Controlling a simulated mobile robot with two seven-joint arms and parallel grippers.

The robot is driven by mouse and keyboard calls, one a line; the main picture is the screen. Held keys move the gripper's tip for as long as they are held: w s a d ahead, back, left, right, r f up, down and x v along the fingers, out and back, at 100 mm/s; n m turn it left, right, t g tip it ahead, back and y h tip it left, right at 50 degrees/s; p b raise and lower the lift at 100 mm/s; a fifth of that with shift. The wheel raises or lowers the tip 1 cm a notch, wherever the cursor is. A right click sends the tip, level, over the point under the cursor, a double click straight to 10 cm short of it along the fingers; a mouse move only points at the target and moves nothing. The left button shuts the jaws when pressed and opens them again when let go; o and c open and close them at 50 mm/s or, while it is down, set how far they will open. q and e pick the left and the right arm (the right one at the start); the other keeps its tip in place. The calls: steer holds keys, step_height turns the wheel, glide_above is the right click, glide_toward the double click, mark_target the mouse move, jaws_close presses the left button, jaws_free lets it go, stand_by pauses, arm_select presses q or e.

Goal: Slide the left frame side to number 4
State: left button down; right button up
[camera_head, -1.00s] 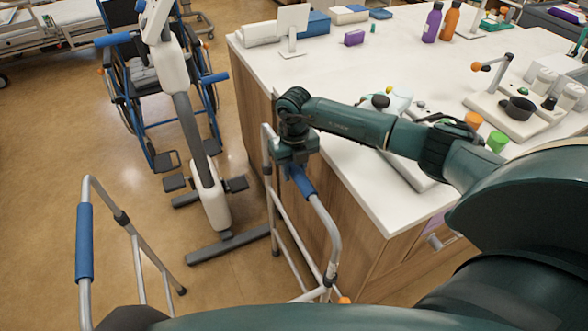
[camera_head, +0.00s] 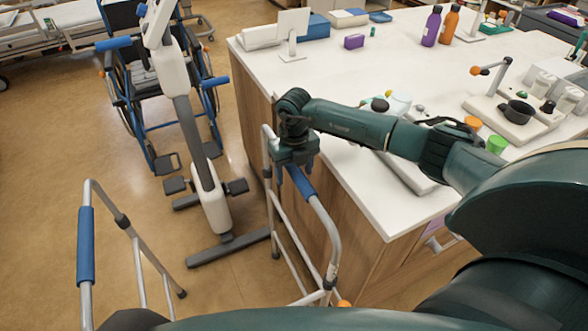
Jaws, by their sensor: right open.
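A grey tubular walking frame stands on the floor in front of me. Its left side (camera_head: 140,258) carries a blue grip (camera_head: 85,245) and stands apart from both arms in view. Its right side (camera_head: 333,248) carries another blue grip (camera_head: 300,182) and stands close beside the counter. My right gripper (camera_head: 295,168) points down at the far end of that right grip, its fingers open around or just above the tube; I cannot tell if they touch it. My left gripper is out of view. No number marks can be read on the frame.
An exercise machine (camera_head: 205,170) stands beyond the frame, with a wheelchair (camera_head: 150,95) behind it. A white-topped counter (camera_head: 350,190) fills the right, holding bottles and several small items. Bare floor (camera_head: 45,190) lies left of the frame.

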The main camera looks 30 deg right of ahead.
step_height(320, 180, up, 5)
steer(key=p, duration=0.3)
steer(key=shift+f+p, duration=0.2)
steer(key=shift+p, duration=0.1)
steer(key=shift+r+p, duration=0.55)
steer(key=shift+r, duration=0.7)
